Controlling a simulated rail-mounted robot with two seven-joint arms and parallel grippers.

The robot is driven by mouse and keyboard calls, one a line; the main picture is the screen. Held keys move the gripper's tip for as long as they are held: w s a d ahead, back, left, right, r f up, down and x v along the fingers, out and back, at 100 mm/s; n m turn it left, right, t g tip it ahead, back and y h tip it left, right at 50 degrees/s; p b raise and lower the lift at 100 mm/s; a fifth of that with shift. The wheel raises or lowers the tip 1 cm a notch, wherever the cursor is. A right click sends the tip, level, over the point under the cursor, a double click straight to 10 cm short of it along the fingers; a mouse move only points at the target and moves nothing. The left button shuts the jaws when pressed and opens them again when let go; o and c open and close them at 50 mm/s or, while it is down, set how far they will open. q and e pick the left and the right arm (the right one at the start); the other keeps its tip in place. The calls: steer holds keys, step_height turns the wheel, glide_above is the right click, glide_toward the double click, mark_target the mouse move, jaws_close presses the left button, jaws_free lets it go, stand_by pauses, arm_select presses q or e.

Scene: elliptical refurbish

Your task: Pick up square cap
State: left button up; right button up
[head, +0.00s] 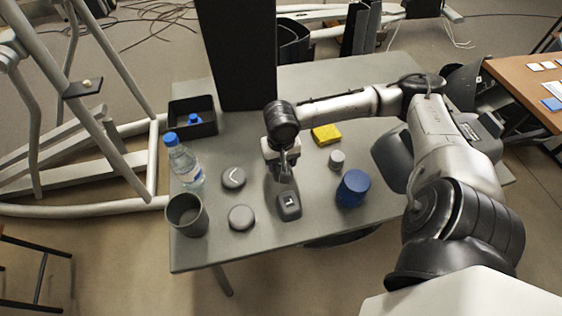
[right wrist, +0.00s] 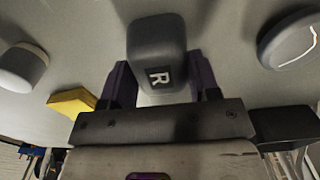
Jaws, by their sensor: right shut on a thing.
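The square cap (head: 289,206) is a dark grey rounded block with a light letter mark on one face, near the front middle of the grey table. It also shows in the right wrist view (right wrist: 157,45), between the purple fingers. My right gripper (head: 284,180) reaches it from behind and is shut on its far end. I cannot tell whether the cap touches the table. My left gripper is not in view.
Two round grey caps (head: 233,178) (head: 241,217), a grey cup (head: 187,214) and a water bottle (head: 184,162) stand left. A blue cylinder (head: 352,188), small grey cylinder (head: 337,159) and yellow sponge (head: 326,135) are right. A black bin (head: 206,127) stands behind.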

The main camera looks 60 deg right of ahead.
step_height(320, 180, up, 4)
steer(key=shift+r+p, duration=0.15)
steer(key=shift+p, duration=1.1)
steer(key=s+d+r+p, duration=0.2)
steer(key=s+r+p, duration=0.3)
steer(key=s, duration=0.6)
steer(key=shift+s+r, duration=0.15)
steer(key=shift+r, duration=0.45)
